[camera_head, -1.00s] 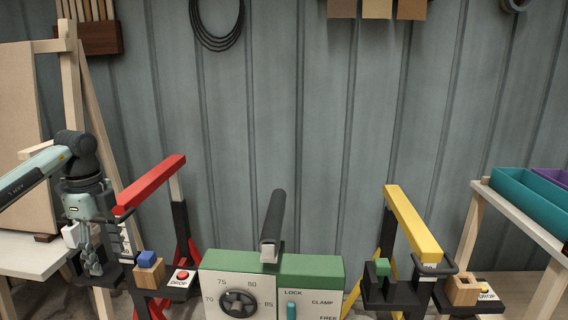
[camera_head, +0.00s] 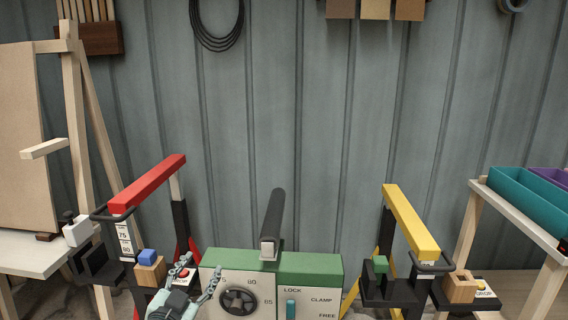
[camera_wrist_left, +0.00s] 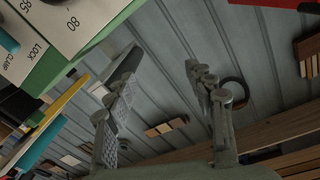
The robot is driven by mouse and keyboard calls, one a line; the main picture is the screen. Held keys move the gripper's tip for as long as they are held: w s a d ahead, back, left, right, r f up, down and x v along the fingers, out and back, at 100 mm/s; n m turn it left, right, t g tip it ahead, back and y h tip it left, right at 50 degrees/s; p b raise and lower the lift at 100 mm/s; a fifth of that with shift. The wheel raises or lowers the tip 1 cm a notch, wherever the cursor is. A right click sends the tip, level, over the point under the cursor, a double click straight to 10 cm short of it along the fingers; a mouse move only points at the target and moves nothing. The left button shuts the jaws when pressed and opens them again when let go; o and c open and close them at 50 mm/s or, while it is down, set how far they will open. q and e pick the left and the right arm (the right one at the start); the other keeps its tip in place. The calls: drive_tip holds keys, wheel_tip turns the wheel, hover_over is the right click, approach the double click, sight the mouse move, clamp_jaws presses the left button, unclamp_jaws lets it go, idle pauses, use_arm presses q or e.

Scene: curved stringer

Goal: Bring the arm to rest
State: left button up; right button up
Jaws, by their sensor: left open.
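My left gripper (camera_head: 194,281) is open and empty at the bottom of the head view, just left of the dial on the green and white machine (camera_head: 310,267). Its two fingers (camera_wrist_left: 165,105) stand wide apart in the left wrist view with nothing between them. The gripper overlaps the red drop button by the red stand in the picture, so that button is mostly hidden. My right gripper does not show in either view.
A teal tray (camera_head: 530,199) stands on the right table.

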use_arm(q)
drive_tip(key=s+a+f+n+g+y, duration=0.2)
drive_tip(key=s+a+f+g+y, duration=0.15)
drive_tip(key=s+f, duration=0.55)
drive_tip(key=s+a+f+n+g+y, duration=0.25)
drive_tip(key=s+a+f+g, duration=0.35)
drive_tip(key=f, duration=0.5)
drive_tip(key=s+d+f+g+h, duration=0.1)
drive_tip(key=s+f, duration=0.3)
drive_tip(key=s, duration=0.5)
drive_tip(key=s+f+g, duration=0.4)
drive_tip(key=s, duration=0.4)
drive_tip(key=shift+s+d+h, duration=0.35)
drive_tip(key=shift+h, duration=0.05)
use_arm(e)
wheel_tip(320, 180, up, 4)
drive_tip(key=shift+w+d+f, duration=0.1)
